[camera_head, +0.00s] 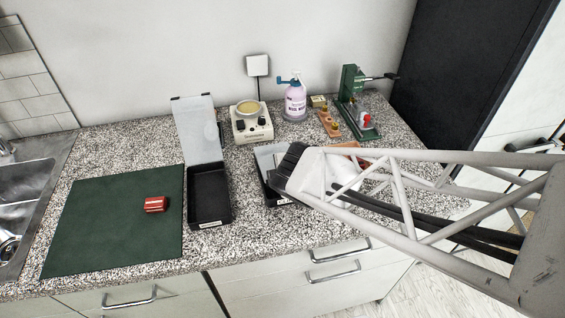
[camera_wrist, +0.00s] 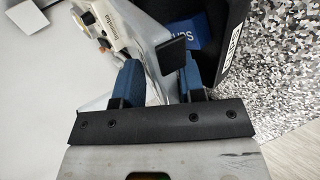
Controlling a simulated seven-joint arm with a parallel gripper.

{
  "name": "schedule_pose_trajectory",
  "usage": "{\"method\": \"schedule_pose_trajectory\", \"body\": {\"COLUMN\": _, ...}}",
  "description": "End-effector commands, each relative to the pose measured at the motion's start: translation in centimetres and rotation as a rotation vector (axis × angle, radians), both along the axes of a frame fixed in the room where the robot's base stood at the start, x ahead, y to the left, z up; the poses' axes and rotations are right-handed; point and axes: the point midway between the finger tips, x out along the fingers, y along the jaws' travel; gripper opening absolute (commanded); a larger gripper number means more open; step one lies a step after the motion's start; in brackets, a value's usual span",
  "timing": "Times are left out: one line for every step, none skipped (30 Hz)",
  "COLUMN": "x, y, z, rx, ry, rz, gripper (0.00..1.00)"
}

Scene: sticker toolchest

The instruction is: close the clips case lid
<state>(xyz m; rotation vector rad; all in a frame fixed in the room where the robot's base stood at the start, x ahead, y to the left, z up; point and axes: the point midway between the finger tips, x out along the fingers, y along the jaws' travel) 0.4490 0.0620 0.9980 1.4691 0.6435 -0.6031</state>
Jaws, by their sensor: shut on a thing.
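My gripper (camera_head: 286,166) is over the right-hand black case (camera_head: 266,186), whose label is too small to read, so I cannot confirm it is the clips case. Its pale translucent lid (camera_head: 265,150) is raised and mostly hidden behind my gripper. In the wrist view, my gripper's blue fingers (camera_wrist: 160,75) are shut on the lid (camera_wrist: 150,35), near its black tab (camera_wrist: 173,53). The black case (camera_wrist: 233,40) lies to the right there, with a blue item (camera_wrist: 197,37) inside, partly hidden.
A second black case (camera_head: 208,195) stands open and empty at left, its lid (camera_head: 197,130) upright. A red block (camera_head: 156,204) lies on the green mat (camera_head: 110,225). A cream device (camera_head: 251,125), bottle (camera_head: 295,102) and green press (camera_head: 352,95) stand behind.

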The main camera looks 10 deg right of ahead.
Motion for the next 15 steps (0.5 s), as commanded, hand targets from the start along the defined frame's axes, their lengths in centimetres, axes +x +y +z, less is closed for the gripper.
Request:
{"method": "schedule_pose_trajectory", "body": {"x": -0.3, "y": 0.0, "z": -0.6, "rx": -0.002, "ry": 0.006, "rz": 0.000, "gripper": 0.00}}
{"method": "schedule_pose_trajectory", "body": {"x": -0.3, "y": 0.0, "z": -0.9, "rx": -0.002, "ry": 0.006, "rz": 0.001, "gripper": 0.00}}
{"method": "schedule_pose_trajectory", "body": {"x": -0.4, "y": 0.0, "z": -1.1, "rx": -0.002, "ry": 0.006, "rz": 0.001, "gripper": 0.00}}
{"method": "schedule_pose_trajectory", "body": {"x": -0.5, "y": 0.0, "z": -1.3, "rx": -0.002, "ry": 0.005, "rz": 0.000, "gripper": 0.00}}
{"method": "schedule_pose_trajectory", "body": {"x": -0.6, "y": 0.0, "z": -1.5, "rx": -0.002, "ry": 0.005, "rz": 0.000, "gripper": 0.00}}
{"method": "schedule_pose_trajectory", "body": {"x": -0.7, "y": 0.0, "z": -1.9, "rx": -0.002, "ry": 0.005, "rz": 0.001, "gripper": 0.00}}
{"method": "schedule_pose_trajectory", "body": {"x": -0.7, "y": 0.0, "z": -2.0, "rx": -0.002, "ry": 0.005, "rz": 0.001, "gripper": 0.00}}
{"method": "schedule_pose_trajectory", "body": {"x": -0.8, "y": 0.0, "z": -2.2, "rx": -0.002, "ry": 0.004, "rz": 0.000, "gripper": 0.00}}
{"method": "schedule_pose_trajectory", "body": {"x": -0.8, "y": 0.0, "z": -2.5, "rx": -0.002, "ry": 0.004, "rz": 0.000, "gripper": 0.00}}
{"method": "schedule_pose_trajectory", "body": {"x": -0.9, "y": 0.0, "z": -2.7, "rx": -0.002, "ry": 0.004, "rz": 0.000, "gripper": 0.00}}
{"method": "schedule_pose_trajectory", "body": {"x": -0.9, "y": 0.0, "z": -2.9, "rx": -0.002, "ry": 0.004, "rz": 0.001, "gripper": 0.00}}
{"method": "schedule_pose_trajectory", "body": {"x": -0.9, "y": 0.0, "z": -3.1, "rx": -0.002, "ry": 0.004, "rz": 0.001, "gripper": 0.00}}
{"method": "schedule_pose_trajectory", "body": {"x": -1.0, "y": 0.0, "z": -3.2, "rx": -0.002, "ry": 0.005, "rz": 0.001, "gripper": 0.01}}
{"method": "schedule_pose_trajectory", "body": {"x": -1.0, "y": 0.0, "z": -3.3, "rx": -0.002, "ry": 0.005, "rz": 0.001, "gripper": 0.01}}
{"method": "schedule_pose_trajectory", "body": {"x": -1.0, "y": 0.0, "z": -3.5, "rx": -0.002, "ry": 0.004, "rz": 0.000, "gripper": 0.01}}
